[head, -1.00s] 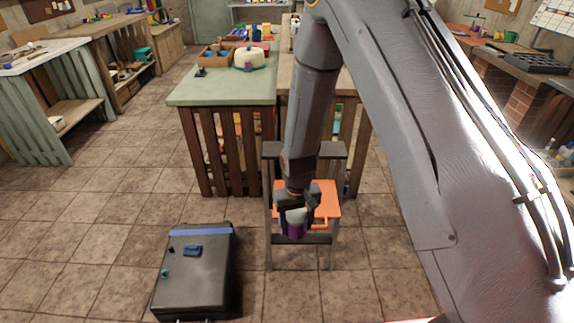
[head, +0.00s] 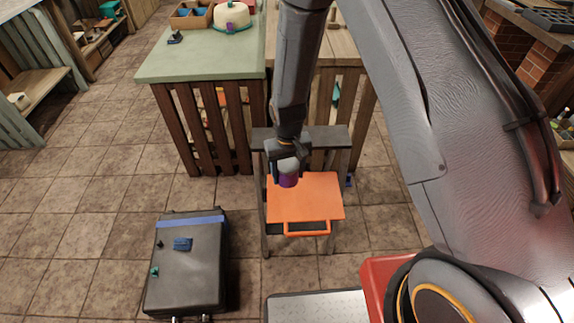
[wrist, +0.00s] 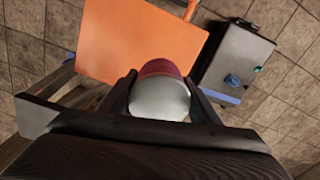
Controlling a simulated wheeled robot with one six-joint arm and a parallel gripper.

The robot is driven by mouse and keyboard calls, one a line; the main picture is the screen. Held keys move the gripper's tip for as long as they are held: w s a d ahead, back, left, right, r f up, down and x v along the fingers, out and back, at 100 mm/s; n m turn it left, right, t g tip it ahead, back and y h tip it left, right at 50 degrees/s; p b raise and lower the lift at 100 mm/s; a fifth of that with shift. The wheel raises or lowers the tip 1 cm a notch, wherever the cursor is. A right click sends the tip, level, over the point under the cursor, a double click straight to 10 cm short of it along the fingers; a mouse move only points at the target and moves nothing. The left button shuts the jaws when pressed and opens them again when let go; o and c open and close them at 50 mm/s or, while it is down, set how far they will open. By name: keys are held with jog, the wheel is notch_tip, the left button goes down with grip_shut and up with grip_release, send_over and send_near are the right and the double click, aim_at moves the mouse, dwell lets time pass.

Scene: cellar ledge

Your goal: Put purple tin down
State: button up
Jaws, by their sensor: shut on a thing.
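The purple tin (head: 288,181) has a pale grey-white end and is held in my gripper (head: 287,170), which is shut on it. In the wrist view the tin (wrist: 160,98) sits between the two dark fingers (wrist: 160,95), its pale end towards the camera. In the head view the tin appears over the rear part of an orange board (head: 310,200) with a handle, which lies on a small stool (head: 300,140). I cannot tell whether the tin touches the board.
A black case (head: 187,270) with a blue strip lies on the tiled floor left of the stool. A green-topped counter (head: 205,62) with a white round item (head: 231,16) stands behind. The front of the orange board is clear.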

jog(key=shift+a+f+b, duration=0.15)
jog(key=shift+f+b, duration=0.4)
jog(key=shift+f, duration=0.25)
jog(key=shift+f+b, duration=1.75)
jog(key=shift+f, duration=0.95)
jog(key=shift+s+f+b, duration=0.1)
jog(key=shift+f+b, duration=0.2)
jog(key=shift+f, duration=0.25)
jog(key=o, duration=1.3)
jog(key=shift+r, duration=0.1)
notch_tip(320, 180, up, 6)
jog(key=shift+r+b, duration=0.25)
jog(key=shift+b, duration=0.2)
jog(key=shift+r, duration=0.6)
jog(key=shift+r, duration=0.1)
